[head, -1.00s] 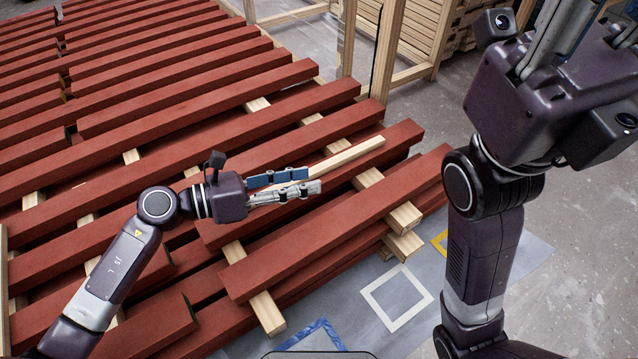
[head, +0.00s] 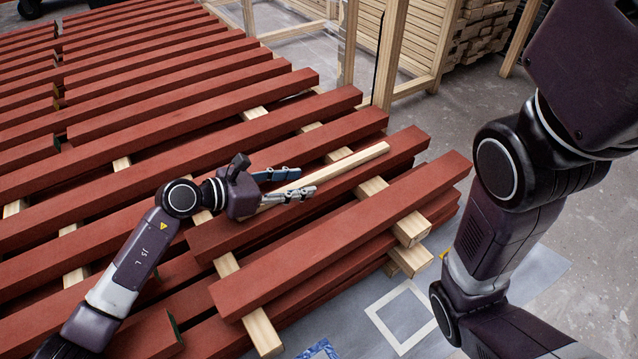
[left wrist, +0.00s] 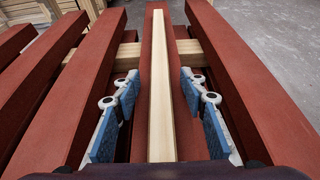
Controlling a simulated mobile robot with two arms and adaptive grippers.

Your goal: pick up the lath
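The lath is a thin pale wooden strip (head: 352,164) lying on a red batten near the front right of the stack. In the left wrist view the lath (left wrist: 159,80) runs lengthwise between the two fingers, with a gap on each side. My left gripper (head: 300,183) is open, with blue-padded fingers either side of the lath's near end; they also show in the left wrist view (left wrist: 160,112). Its near end is hidden by the gripper. My right arm stands at the right; its gripper fingers are out of view.
Red battens (head: 340,240) lie in spaced rows over pale wooden cross-pieces (head: 262,330). Wooden frames (head: 425,55) and stacked timber (head: 485,30) stand at the back.

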